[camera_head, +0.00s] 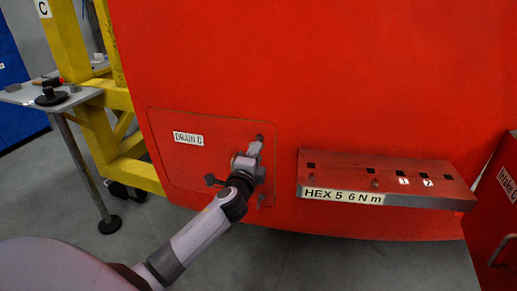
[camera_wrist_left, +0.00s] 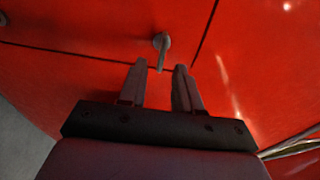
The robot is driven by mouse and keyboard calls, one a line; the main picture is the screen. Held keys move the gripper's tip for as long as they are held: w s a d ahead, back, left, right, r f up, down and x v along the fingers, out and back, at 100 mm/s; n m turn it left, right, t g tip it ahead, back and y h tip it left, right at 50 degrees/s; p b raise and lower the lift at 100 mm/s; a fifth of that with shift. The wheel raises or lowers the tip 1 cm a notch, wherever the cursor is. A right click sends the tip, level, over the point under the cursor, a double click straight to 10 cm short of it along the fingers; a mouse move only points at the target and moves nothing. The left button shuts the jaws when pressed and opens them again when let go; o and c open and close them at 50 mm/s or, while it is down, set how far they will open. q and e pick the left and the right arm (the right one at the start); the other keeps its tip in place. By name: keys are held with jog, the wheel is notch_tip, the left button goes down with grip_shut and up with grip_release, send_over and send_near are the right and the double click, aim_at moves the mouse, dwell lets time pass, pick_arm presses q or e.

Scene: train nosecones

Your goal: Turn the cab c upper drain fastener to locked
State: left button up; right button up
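The red drain panel (camera_head: 200,165), labelled DRAIN C, is set in the red cab body. Its upper fastener (camera_head: 260,138) is a small grey part at the panel's upper right corner; a lower fastener (camera_head: 262,199) sits below. My left gripper (camera_head: 255,148) is just below the upper fastener and partly covers that area. In the left wrist view a grey fastener with a short lever (camera_wrist_left: 162,45) lies just beyond the gap between my open fingertips (camera_wrist_left: 161,68). The fingers appear apart from it. My right gripper is out of view.
A red tool shelf (camera_head: 390,180) labelled HEX 5 6 Nm juts out right of the panel. A grey side table (camera_head: 25,95) with a black object (camera_head: 52,95) and a yellow frame (camera_head: 130,172) stand at left. A red box (camera_head: 500,200) is at far right.

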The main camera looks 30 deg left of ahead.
pick_arm(q)
jog(key=shift+v, duration=1.25)
